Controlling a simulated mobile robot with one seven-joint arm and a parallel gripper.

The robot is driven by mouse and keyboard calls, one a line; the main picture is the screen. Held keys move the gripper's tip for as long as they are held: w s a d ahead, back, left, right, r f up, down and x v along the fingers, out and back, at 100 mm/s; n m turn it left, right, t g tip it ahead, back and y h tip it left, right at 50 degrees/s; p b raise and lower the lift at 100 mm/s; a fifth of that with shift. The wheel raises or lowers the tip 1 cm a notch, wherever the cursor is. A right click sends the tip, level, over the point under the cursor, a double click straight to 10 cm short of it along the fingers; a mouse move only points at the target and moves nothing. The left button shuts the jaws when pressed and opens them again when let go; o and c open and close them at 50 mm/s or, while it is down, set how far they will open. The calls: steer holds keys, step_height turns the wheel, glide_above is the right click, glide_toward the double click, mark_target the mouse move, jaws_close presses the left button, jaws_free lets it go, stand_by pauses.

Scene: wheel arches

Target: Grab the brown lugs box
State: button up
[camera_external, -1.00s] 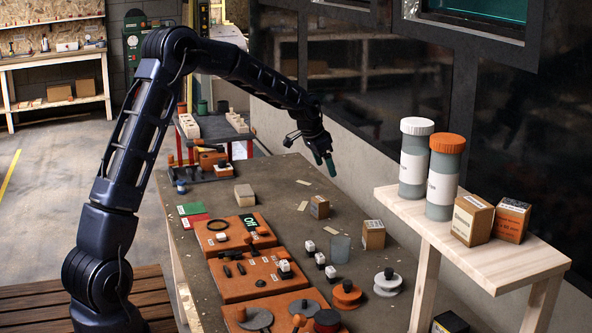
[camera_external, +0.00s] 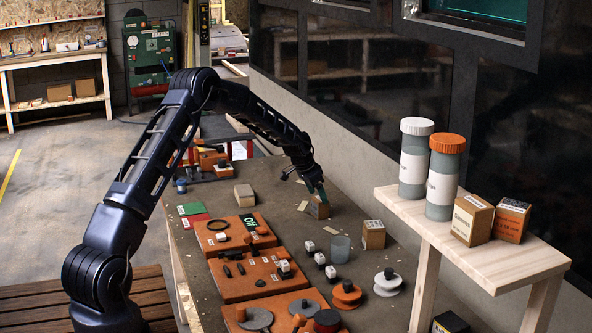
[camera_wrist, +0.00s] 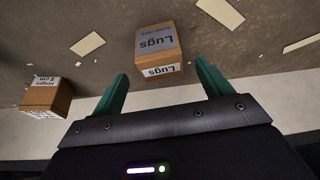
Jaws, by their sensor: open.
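The brown lugs box (camera_wrist: 158,42) is a small cardboard cube with "Lugs" printed on its top and side, seen upside down in the wrist view. It stands on the workbench, and in the external view the lugs box (camera_external: 318,209) shows just below my fingers. My gripper (camera_wrist: 162,75) is open with two green fingers. The box lies ahead of the fingertips, roughly between their lines in the wrist view. In the external view my gripper (camera_external: 318,192) is right over or beside the box; whether it touches cannot be told.
A second brown box (camera_external: 373,235) stands nearer on the bench; a labelled brown box (camera_wrist: 46,97) shows at left in the wrist view. The dark wall runs along the bench's right side.

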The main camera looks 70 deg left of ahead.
mark_target(322, 207)
steer(key=shift+x, duration=3.55)
steer(key=shift+s+a, duration=0.1)
steer(key=shift+s, duration=0.1)
steer(key=shift+c, duration=0.2)
steer(key=c, duration=1.1)
